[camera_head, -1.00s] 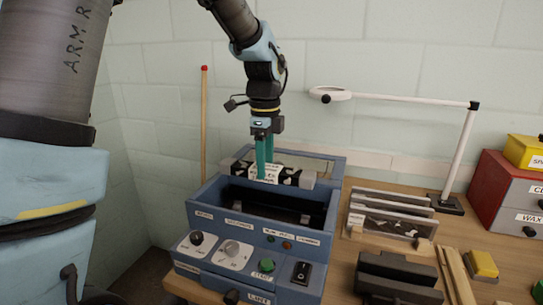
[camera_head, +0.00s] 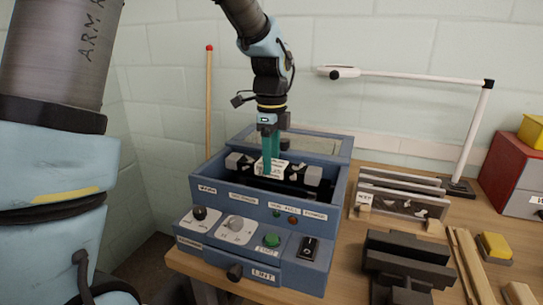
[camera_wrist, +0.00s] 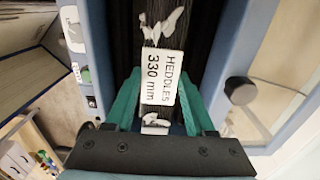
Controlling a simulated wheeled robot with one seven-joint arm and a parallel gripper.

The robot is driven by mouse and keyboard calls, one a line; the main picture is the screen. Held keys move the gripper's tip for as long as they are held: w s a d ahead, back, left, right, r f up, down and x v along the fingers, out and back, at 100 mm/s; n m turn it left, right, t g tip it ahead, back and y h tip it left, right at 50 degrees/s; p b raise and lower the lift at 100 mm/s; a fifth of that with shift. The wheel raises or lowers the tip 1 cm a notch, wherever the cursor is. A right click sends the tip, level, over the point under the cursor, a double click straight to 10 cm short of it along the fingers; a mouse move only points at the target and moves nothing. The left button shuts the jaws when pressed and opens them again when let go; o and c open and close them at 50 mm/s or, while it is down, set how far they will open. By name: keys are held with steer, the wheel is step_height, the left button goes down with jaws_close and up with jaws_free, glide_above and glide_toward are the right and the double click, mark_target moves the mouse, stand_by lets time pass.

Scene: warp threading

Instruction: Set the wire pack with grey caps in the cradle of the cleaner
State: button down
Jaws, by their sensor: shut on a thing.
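The wire pack (camera_head: 294,171) is dark with pale patches, a white label and grey caps at both ends. My gripper (camera_head: 270,160) has green fingers and is shut on the pack's middle. The pack lies level, left to right, within the mouth of the blue cleaner (camera_head: 254,203). The wrist view shows the label of the pack (camera_wrist: 165,75), reading "HEDDLES 330 mm", between the fingers (camera_wrist: 160,108). The cradle inside the cleaner is mostly hidden by the pack and front wall, so I cannot tell whether the pack touches it.
The cleaner's lid (camera_head: 320,146) stands open behind. A rack with plates (camera_head: 400,202) and a dark block fixture (camera_head: 398,262) stand on the bench to the right. A white lamp arm (camera_head: 420,77) rises behind them. A red drawer box (camera_head: 515,172) is at far right.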

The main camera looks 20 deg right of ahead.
steer(key=shift+f+b, duration=1.4)
steer(key=shift+f, duration=1.45)
steer(key=shift+f, duration=0.45)
steer(key=shift+c, duration=0.8)
jaws_free()
step_height(320, 180, up, 11)
steer(key=shift+f+b, duration=0.1)
steer(key=shift+b, duration=0.9)
